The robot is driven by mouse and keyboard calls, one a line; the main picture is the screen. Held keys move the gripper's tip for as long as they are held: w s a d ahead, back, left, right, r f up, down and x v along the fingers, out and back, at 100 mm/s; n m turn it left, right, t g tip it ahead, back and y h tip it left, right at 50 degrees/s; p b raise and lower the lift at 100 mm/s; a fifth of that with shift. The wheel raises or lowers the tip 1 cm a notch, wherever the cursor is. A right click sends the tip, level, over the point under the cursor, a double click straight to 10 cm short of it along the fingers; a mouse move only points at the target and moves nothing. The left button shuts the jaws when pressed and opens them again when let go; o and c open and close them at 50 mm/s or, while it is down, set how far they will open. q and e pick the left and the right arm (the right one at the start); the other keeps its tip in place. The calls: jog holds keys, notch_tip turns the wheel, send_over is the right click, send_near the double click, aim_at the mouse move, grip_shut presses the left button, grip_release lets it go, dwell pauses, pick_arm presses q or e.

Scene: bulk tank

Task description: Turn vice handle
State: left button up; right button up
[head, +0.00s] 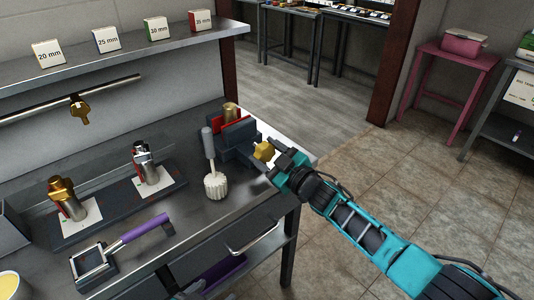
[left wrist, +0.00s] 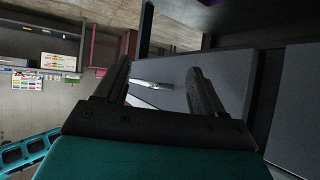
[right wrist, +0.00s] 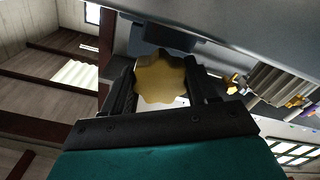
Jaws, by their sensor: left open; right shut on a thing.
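The vice (head: 236,138) stands at the right end of the grey bench, with dark jaws, red faces and a brass cylinder (head: 231,112) at its jaws. Its handle is a gold lobed knob (head: 264,151) on the side toward my right arm. My right gripper (head: 272,161) is shut on this knob. In the right wrist view the knob (right wrist: 160,78) sits between the two fingers, below the dark vice body (right wrist: 165,38). My left gripper (left wrist: 160,82) is open and empty in the left wrist view, near a grey panel.
Two metal fittings (head: 148,170) stand on dark plates, and a purple-handled tool (head: 145,229) lies at the front. A shelf (head: 120,57) with size cards runs above. Open floor lies right of the bench.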

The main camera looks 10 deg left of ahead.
jog(key=o, duration=1)
jog(key=shift+d, duration=0.1)
jog(key=shift+s+d, duration=0.2)
jog(key=p+v, duration=0.1)
jog(key=v, duration=1.1)
jog(key=shift+s, duration=0.1)
